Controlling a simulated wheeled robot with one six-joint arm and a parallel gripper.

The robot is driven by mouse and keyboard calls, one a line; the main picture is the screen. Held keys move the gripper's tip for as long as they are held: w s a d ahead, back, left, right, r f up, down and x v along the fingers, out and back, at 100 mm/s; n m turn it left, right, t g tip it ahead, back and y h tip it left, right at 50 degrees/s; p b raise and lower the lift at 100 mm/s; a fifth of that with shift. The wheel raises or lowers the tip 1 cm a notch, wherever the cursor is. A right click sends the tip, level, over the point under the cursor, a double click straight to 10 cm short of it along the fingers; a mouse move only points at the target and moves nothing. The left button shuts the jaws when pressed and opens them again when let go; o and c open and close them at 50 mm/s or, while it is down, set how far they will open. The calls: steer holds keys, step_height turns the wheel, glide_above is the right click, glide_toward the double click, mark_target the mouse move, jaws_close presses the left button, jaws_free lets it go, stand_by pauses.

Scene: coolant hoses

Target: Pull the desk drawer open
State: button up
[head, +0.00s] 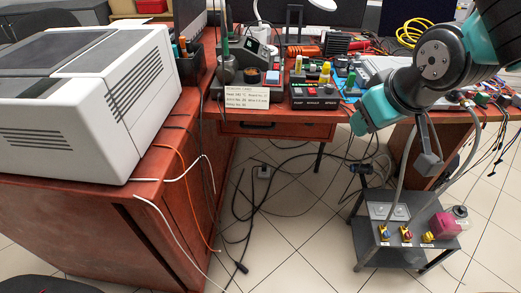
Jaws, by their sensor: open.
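The desk drawer (285,130) is a reddish-brown front under the desk top, in the middle of the head view. It appears closed, roughly flush with the desk. A small dark handle (256,124) shows on its front. My gripper (428,165) is a grey end piece hanging down from my teal and grey arm, right of the drawer and apart from it. It is open and nothing shows in it. The fingertips are small and hard to make out.
A cart (365,237) with valves and a pink bottle (446,223) stands below my gripper. Hoses and cables hang around it. A large printer (90,95) sits on the left desk. Loose black cables lie on the tiled floor (300,225) before the drawer; otherwise that floor is clear.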

steer(key=w+a+f+n+t+h+b, duration=0.15)
steer(key=w+f+t+b, duration=0.25)
steer(key=w+f+b, duration=0.4)
steer(key=w+f+n+t+h+b, duration=0.1)
steer(key=w+f+n+t+b, duration=0.3)
steer(key=f+b, duration=0.6)
steer(key=w+a+f+n+t+y+b, duration=0.1)
steer(key=a+f+n+t+y+b, duration=0.55)
steer(key=a+f+n+b, duration=0.65)
steer(key=w+a+r+g+y+p, duration=0.1)
steer(key=w+a+p, duration=0.3)
steer(key=p, duration=1.4)
steer(key=w+r+m, duration=0.1)
steer(key=w, duration=0.3)
steer(key=shift+r+g+y, duration=0.35)
steer(key=shift+y, duration=0.05)
steer(key=p, duration=0.4)
steer(key=shift+w, duration=0.15)
